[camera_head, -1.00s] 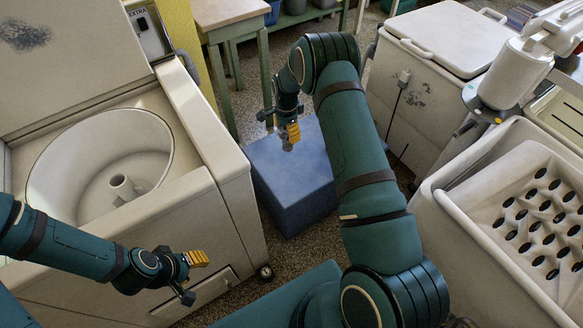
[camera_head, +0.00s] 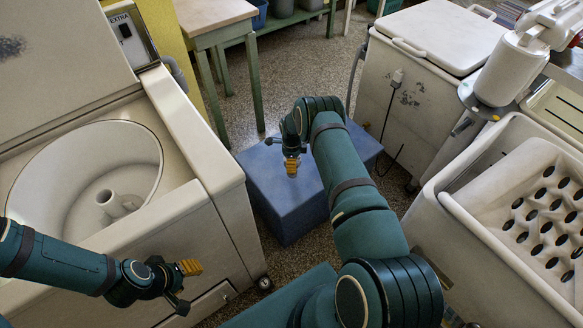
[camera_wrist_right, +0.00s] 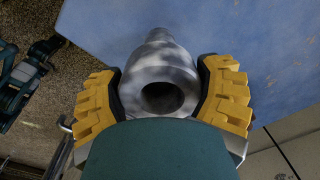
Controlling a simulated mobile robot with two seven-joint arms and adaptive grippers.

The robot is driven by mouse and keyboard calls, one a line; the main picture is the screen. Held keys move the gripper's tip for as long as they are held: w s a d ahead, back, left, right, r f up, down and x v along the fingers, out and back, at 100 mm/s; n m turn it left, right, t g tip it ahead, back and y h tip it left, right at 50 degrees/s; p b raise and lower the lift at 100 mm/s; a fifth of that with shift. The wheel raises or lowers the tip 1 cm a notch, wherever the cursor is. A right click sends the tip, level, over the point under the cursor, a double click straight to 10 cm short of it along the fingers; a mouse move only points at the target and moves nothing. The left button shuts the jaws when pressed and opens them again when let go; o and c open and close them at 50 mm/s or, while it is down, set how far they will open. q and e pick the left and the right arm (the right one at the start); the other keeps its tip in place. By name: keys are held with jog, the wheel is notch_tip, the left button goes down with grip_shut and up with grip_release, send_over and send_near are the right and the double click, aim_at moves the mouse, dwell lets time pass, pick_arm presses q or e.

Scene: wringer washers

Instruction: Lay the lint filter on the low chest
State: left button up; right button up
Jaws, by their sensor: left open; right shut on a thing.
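The lint filter (camera_wrist_right: 158,62) is a mottled grey, tapered piece with a round hole in its near end. In the right wrist view the yellow, ribbed fingers of my right gripper (camera_wrist_right: 162,92) are shut on it from both sides. The low chest (camera_head: 289,213) is a plain blue box on the floor, and its top (camera_wrist_right: 275,40) shows beyond the filter. In the head view my right gripper (camera_head: 291,166) is over the chest; whether the filter touches the top I cannot tell. My left gripper (camera_head: 183,278) is open and empty in front of the washer at left.
A cream washer with an open tub (camera_head: 150,215) stands left of the chest. A lidded white machine (camera_head: 425,85) stands to the right, with a perforated tray (camera_head: 540,215) in a white tub nearer me. A green-legged table (camera_head: 215,15) is behind. Chest's top is otherwise bare.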

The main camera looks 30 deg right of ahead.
notch_tip(320, 180, down, 3)
jog(key=shift+f+b, duration=0.2)
jog(key=shift+b, duration=0.2)
jog(key=shift+r, duration=0.1)
jog(key=shift+f, duration=0.2)
jog(key=o, duration=1.1)
jog(key=shift+r, duration=0.15)
